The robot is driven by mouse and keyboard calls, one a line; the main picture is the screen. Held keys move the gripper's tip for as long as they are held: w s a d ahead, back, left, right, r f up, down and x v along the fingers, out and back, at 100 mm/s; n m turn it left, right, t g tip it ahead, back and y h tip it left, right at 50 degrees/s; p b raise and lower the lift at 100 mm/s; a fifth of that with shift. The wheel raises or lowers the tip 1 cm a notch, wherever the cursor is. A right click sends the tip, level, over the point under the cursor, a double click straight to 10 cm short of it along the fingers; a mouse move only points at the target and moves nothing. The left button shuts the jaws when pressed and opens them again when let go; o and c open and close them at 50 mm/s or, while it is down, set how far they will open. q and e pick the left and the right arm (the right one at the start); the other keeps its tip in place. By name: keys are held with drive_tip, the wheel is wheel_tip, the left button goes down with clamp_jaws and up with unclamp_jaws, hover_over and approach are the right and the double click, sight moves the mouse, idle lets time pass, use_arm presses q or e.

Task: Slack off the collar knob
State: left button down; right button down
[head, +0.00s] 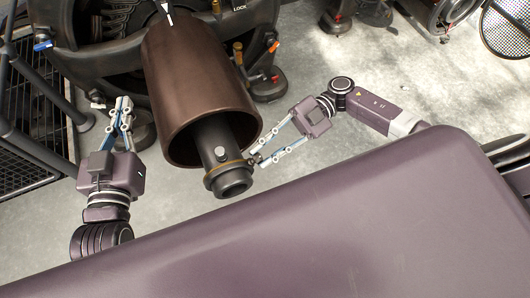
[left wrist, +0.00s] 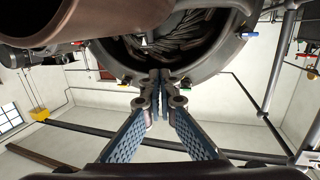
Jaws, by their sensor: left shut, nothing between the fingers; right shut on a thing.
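A dark cylindrical shaft (head: 214,140) sticks out of a wide brown metal sleeve (head: 195,80) in the head view. A collar (head: 230,180) with a thin brass-coloured line sits round the shaft near its hollow end. My right gripper (head: 256,160) reaches in from the right and is shut on the small dark collar knob at the collar's side; the fingertips mostly hide it. My left gripper (head: 124,102) is shut and empty, left of the sleeve and apart from the collar. Its closed fingertips also show in the left wrist view (left wrist: 160,82).
A big dark machine housing (head: 95,30) stands behind the sleeve, with a blue-handled lever (head: 44,45) and an orange-tipped one (head: 273,47). A black railing (head: 35,150) is at the left. Bare concrete floor (head: 380,75) lies at the right.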

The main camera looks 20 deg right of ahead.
drive_tip(key=n+g+h+b, duration=0.1)
drive_tip(key=n+h, duration=0.1)
drive_tip(key=n, duration=0.2)
drive_tip(key=n+g+h+b, duration=0.1)
drive_tip(key=n+h, duration=0.1)
drive_tip(key=n, duration=0.3)
drive_tip(key=shift+w+r+n, duration=0.15)
drive_tip(key=shift+n, duration=0.15)
drive_tip(key=shift+a+n+h+b, duration=0.1)
drive_tip(key=shift+n+h+b, duration=0.35)
drive_tip(key=shift+n, duration=0.65)
use_arm(q)
drive_tip(key=s+r+t+h, duration=0.3)
drive_tip(key=s+r+t, duration=0.2)
drive_tip(key=r, duration=1)
drive_tip(key=shift+d+r+t, duration=0.3)
drive_tip(key=shift+r+t, duration=0.1)
drive_tip(key=shift+t, duration=1.4)
use_arm(e)
drive_tip(key=shift+r+n+h, duration=0.1)
drive_tip(key=shift+n+h, duration=0.45)
drive_tip(key=shift+n, duration=0.45)
use_arm(q)
drive_tip(key=shift+s+r, duration=0.1)
use_arm(e)
drive_tip(key=c, duration=1.8)
unclamp_jaws()
drive_tip(key=v, duration=1.2)
